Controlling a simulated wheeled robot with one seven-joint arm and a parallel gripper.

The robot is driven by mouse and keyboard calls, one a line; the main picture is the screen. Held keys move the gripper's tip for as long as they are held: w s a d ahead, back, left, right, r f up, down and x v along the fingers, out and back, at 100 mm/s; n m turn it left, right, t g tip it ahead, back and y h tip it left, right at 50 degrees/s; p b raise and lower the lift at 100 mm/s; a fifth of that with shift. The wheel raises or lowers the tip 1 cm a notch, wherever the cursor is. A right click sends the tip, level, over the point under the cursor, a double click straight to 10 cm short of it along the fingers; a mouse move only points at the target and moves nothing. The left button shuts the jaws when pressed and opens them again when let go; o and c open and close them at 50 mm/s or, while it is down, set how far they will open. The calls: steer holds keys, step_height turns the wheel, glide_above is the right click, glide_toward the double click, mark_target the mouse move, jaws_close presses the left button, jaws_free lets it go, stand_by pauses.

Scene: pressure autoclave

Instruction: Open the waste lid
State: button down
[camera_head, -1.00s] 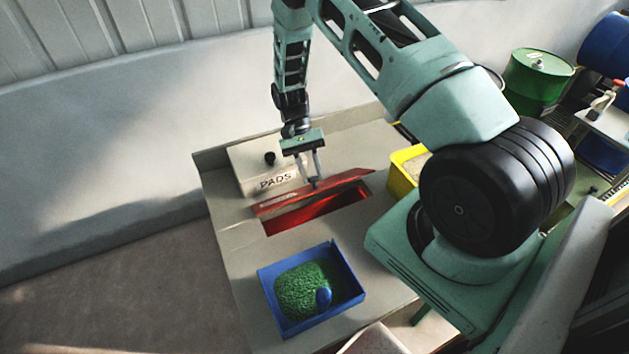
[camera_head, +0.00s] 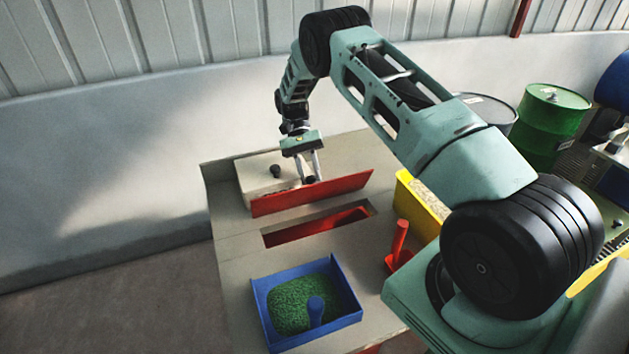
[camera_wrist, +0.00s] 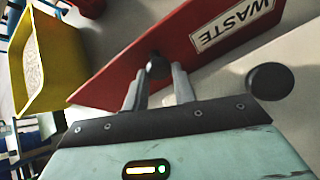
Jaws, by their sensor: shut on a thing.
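The red waste lid (camera_head: 345,188) stands raised, nearly upright, along the back edge of a red-lined slot (camera_head: 318,226) in the bench top. In the wrist view the lid (camera_wrist: 115,88) shows a white label reading WASTE (camera_wrist: 235,24). My gripper (camera_head: 308,180) is at the lid's upper edge, shut on a dark round knob on the lid. The knob (camera_wrist: 157,67) shows between the two fingers in the wrist view. The slot in front of the lid is uncovered.
A pale box with a black knob (camera_head: 259,172) stands just behind the lid. A blue tray (camera_head: 263,309) of green granules with a blue scoop lies in front of the slot. A yellow bin (camera_head: 418,203) and a red-handled tool (camera_head: 399,243) are to the right. Drums stand farther back.

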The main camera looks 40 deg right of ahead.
steer(key=shift+w+a+f, duration=0.1)
steer(key=shift+a+f, duration=0.25)
steer(key=shift+f, duration=0.05)
steer(key=c, duration=1.1)
jaws_free()
steer(key=shift+c, duration=0.2)
steer(key=shift+d+r, duration=0.2)
steer(key=shift+r+p, duration=0.2)
steer(key=shift+p, duration=0.15)
